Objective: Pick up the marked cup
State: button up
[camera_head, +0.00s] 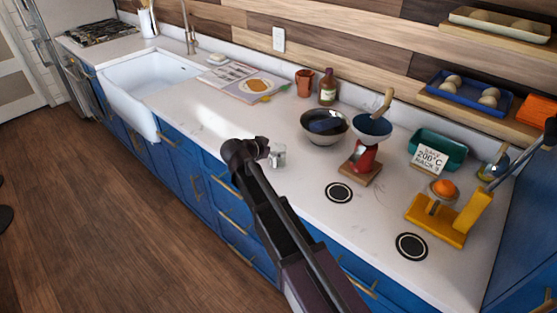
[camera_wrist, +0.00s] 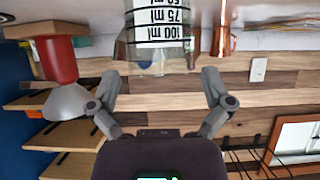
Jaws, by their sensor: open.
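The marked cup is a small clear cup with black graduation marks up to 100 ml on a white band. It stands on the white counter in the head view (camera_head: 278,156), just right of my gripper (camera_head: 247,152). In the wrist view, which is upside down, the cup (camera_wrist: 158,34) is large and central, ahead of my gripper (camera_wrist: 160,77). The two fingers are spread wide with empty space between them. The cup appears beyond the fingertips and not held; the exact gap is hard to tell.
The counter left toward the sink (camera_head: 146,92) is mostly clear.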

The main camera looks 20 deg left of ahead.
aim_at(277, 148)
jog(key=shift+x, duration=1)
jog(key=c, duration=0.9)
jog(key=shift+r, duration=0.2)
notch_tip(277, 148, up, 3)
jog(key=p, duration=0.3)
jog(key=shift+r, duration=0.25)
jog(key=s+a, duration=0.1)
jog(key=s, duration=0.4)
jog(key=s+a+p, duration=0.1)
jog(key=s+a, duration=0.1)
jog(key=s, duration=0.3)
jog(key=s+a+r, duration=0.1)
jog(key=s, duration=0.4)
jog(key=shift+s+a+r, duration=0.1)
jog(key=shift+s+a, duration=0.05)
jog(key=shift+a, duration=0.25)
